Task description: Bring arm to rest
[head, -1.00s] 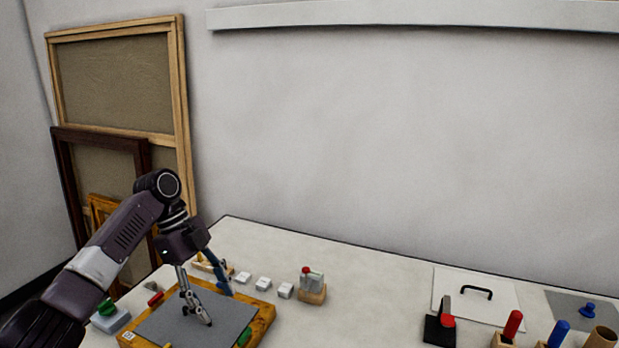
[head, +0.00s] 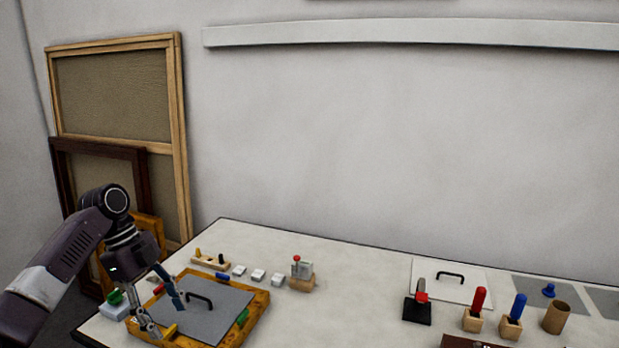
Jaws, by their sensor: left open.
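My left arm comes in from the left in the head view. My left gripper (head: 168,318) is open, with its two fingers apart and nothing seen between them. It is over the left part of a wooden-framed tray (head: 262,304) with a grey panel (head: 222,317) that has a black handle (head: 199,298). The fingers hide part of the tray's left side, and I cannot tell whether they touch it. My right gripper is not in view.
On the white table (head: 350,290) several small white blocks (head: 258,275) and a wooden block with a red knob (head: 302,275) stand behind the tray. At right are a white plate (head: 436,280), red-handled (head: 478,310) and blue-handled (head: 513,315) tools and a brown cup (head: 556,318). The middle is clear.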

